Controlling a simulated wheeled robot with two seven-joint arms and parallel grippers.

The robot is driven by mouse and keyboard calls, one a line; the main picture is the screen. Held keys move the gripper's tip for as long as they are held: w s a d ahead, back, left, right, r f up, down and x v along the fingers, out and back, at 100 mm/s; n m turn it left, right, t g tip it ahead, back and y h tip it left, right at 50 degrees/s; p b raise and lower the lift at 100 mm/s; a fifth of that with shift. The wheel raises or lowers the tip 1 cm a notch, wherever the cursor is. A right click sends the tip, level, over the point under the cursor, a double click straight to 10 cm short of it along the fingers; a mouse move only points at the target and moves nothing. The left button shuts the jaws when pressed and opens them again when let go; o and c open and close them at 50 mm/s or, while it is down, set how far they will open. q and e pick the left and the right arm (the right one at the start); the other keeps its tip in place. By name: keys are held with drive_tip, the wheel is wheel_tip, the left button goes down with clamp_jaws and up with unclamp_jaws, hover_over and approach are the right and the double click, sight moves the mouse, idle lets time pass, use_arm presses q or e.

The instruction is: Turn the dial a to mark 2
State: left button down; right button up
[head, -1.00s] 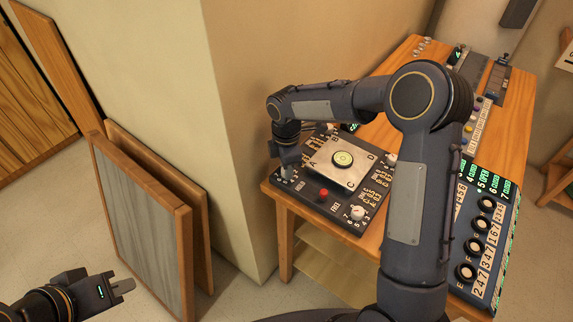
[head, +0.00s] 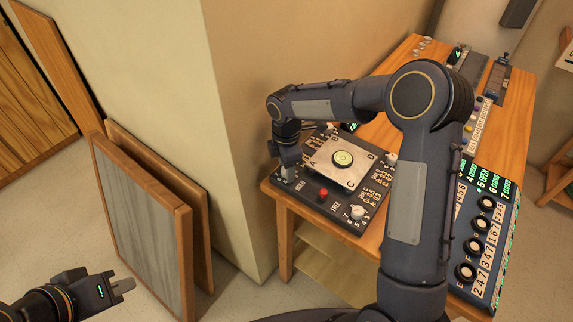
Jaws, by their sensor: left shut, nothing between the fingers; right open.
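A dark panel (head: 330,207) sits at the near left corner of the wooden table. It carries a silver plate (head: 323,164) with corner letters and a round yellow-green bubble level (head: 342,159), a red button (head: 323,193) and white knobs with numbers around them. One knob (head: 358,212) is at the near right corner, another (head: 390,159) at the far right. The dial near corner A (head: 288,172) is mostly hidden by my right gripper (head: 286,167), which is over it, pointing down and open. Its mark cannot be read. My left gripper (head: 122,287) is shut and empty, low at the left, far from the panel.
A panel with several round black knobs and green lit labels (head: 480,240) stands at the table's right side. More small devices (head: 497,78) are at the back. My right arm crosses above the table. Framed boards (head: 140,220) lean on the wall at left.

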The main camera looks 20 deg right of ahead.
wheel_tip(320, 180, up, 8)
drive_tip(key=shift+f+b, duration=0.2)
drive_tip(key=shift+b, duration=0.1)
drive_tip(key=shift+r, duration=0.1)
idle(0.3)
drive_tip(key=shift+s+d+r, duration=0.15)
drive_tip(key=s+d+r+m+t+y, duration=0.1)
drive_tip(key=s+d+r+m, duration=0.3)
drive_tip(key=s, duration=0.3)
drive_tip(key=s+d+r+m+t+y, duration=0.1)
drive_tip(key=s+d+r+m, duration=0.15)
drive_tip(key=s+m, duration=0.35)
drive_tip(key=s+a+f+m+t+y, duration=0.1)
drive_tip(key=s+f+m+t, duration=0.1)
drive_tip(key=s+m, duration=0.8)
drive_tip(key=s+t, duration=0.1)
drive_tip(key=s, duration=0.4)
drive_tip(key=shift+s+t+y, duration=0.15)
drive_tip(key=shift+t+y, duration=0.15)
drive_tip(key=shift+y, duration=0.1)
